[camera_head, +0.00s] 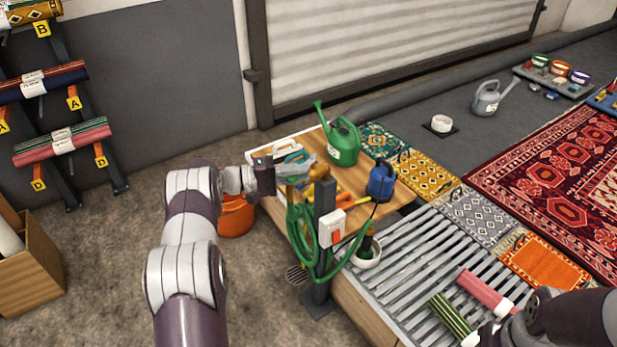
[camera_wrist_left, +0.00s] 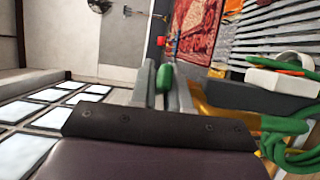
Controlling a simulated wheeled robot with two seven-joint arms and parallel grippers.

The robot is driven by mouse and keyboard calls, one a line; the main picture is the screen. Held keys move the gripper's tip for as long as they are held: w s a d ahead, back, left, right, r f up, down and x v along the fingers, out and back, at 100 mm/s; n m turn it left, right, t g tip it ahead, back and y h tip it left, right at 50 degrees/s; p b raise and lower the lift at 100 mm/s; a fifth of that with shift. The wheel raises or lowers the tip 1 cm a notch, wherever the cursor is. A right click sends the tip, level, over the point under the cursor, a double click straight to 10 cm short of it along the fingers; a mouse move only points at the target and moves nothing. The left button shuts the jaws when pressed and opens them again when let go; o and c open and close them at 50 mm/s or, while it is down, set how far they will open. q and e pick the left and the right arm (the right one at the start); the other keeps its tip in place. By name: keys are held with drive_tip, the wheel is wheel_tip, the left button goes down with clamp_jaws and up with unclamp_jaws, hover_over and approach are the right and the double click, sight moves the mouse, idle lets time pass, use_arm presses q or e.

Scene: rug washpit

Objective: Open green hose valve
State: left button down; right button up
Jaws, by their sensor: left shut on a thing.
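The brass-coloured fitting (camera_wrist_left: 215,115) shows just beside the fingers there. The gripper mostly hides the handle in the head view, so its angle cannot be told. The green hose (camera_head: 300,235) hangs coiled on the post.
A slatted rack (camera_head: 402,262) stands right of the post. An orange bucket (camera_head: 236,216) is below my left arm.

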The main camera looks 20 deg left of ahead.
use_arm(q)
drive_tip(key=shift+a+m+g, duration=0.2)
drive_tip(key=shift+m+g, duration=0.1)
drive_tip(key=shift+g, duration=0.1)
drive_tip(key=c, duration=1.2)
unclamp_jaws()
drive_tip(key=v, duration=1.2)
drive_tip(key=shift+s+a+f, duration=0.1)
drive_tip(key=shift+a+f, duration=0.2)
